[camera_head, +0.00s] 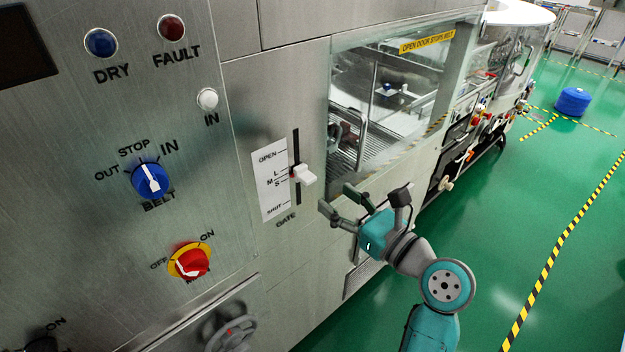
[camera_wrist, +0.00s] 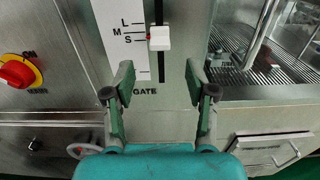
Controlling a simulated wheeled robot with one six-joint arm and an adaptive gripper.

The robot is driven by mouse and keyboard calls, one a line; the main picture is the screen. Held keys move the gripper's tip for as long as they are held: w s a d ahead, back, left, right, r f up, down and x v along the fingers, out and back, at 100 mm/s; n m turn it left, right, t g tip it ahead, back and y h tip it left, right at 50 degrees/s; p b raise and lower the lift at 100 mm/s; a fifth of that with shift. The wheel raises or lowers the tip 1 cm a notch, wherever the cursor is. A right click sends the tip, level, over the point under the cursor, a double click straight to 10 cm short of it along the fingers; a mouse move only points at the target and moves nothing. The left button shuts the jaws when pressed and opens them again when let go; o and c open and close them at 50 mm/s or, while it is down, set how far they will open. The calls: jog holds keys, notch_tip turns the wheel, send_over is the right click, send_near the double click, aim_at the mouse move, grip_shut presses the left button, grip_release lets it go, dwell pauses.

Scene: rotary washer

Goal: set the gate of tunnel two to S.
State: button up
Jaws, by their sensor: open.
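The gate control is a white slider knob (camera_head: 305,174) in a dark vertical slot on the steel panel. It also shows in the wrist view (camera_wrist: 159,38). A white scale plate (camera_head: 270,187) left of the slot reads OPEN, L, M, S and SHUT from top to bottom, with GATE below. The knob, with a small red mark at its left, stands around the L, M, S marks; I cannot tell exactly which. My gripper (camera_wrist: 160,80) is open and empty, its fingers below the knob and apart from it. In the head view my gripper (camera_head: 337,200) is right of and below the knob.
Left of the slot are a blue belt knob (camera_head: 152,181) and a red switch on a yellow plate (camera_head: 190,262). A glass window (camera_head: 385,95) is to the right. A handwheel (camera_head: 232,332) is low on the panel. Green floor (camera_head: 530,200) lies open at right.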

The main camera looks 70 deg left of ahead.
aim_at(312, 180)
jog(key=x, duration=0.8)
jog(key=shift+a, duration=0.1)
